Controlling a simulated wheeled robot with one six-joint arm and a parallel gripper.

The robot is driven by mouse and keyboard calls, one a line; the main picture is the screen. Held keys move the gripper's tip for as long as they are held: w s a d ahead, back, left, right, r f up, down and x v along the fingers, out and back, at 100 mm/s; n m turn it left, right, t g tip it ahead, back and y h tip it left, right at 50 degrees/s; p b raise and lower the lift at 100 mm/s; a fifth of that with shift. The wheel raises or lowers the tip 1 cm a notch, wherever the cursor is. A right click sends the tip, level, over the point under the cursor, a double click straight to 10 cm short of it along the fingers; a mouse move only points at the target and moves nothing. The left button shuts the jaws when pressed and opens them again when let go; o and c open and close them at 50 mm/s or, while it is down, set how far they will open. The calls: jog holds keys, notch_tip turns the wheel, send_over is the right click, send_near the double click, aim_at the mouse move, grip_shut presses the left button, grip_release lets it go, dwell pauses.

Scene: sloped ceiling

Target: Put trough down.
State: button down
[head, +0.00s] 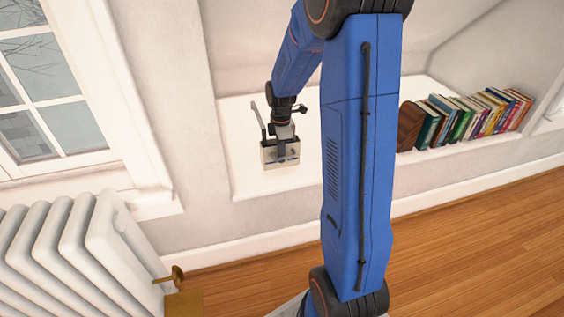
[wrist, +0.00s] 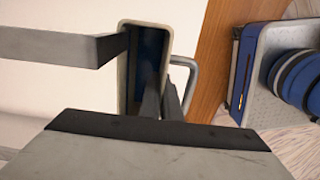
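The trough (head: 270,158) is a small cream box in the head view, at the front part of the white ledge (head: 250,180). Whether it touches the ledge or hangs just above it, I cannot tell. In the wrist view the trough (wrist: 122,75) shows as a narrow, pale-rimmed opening with a dark inside. My gripper (wrist: 161,100) reaches down at its right wall, one finger inside and one outside, and appears shut on that wall. The gripper's body hides the near end of the trough. In the head view my gripper (head: 285,150) is over the box.
A row of books (head: 475,118) with a brown bookend (head: 410,125) stands on the ledge to the right. A white radiator (head: 70,245) and a window (head: 45,85) are at left. The wood floor (head: 460,235) lies below. The ledge around the trough looks bare.

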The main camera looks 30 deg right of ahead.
aim_at(281, 167)
jog(key=shift+f, duration=1.8)
jog(key=c, duration=2)
grip_release()
jog(key=shift+f, duration=0.15)
notch_tip(281, 167, up, 12)
jog(key=shift+f, duration=0.2)
jog(key=s+a+r+m+t, duration=0.2)
jog(key=s+a+r+m, duration=0.6)
jog(key=s+r, duration=0.4)
jog(key=s+a+m+t, duration=0.1)
jog(key=s+a+m, duration=0.2)
jog(key=s, duration=0.6)
jog(key=s+a+m+t, duration=0.1)
jog(key=s+a+m, duration=0.2)
jog(key=s, duration=0.5)
jog(key=shift+s+a+f+m+t, duration=0.25)
jog(key=shift+s+a+m+t, duration=0.05)
jog(key=shift+s+m+t, duration=0.1)
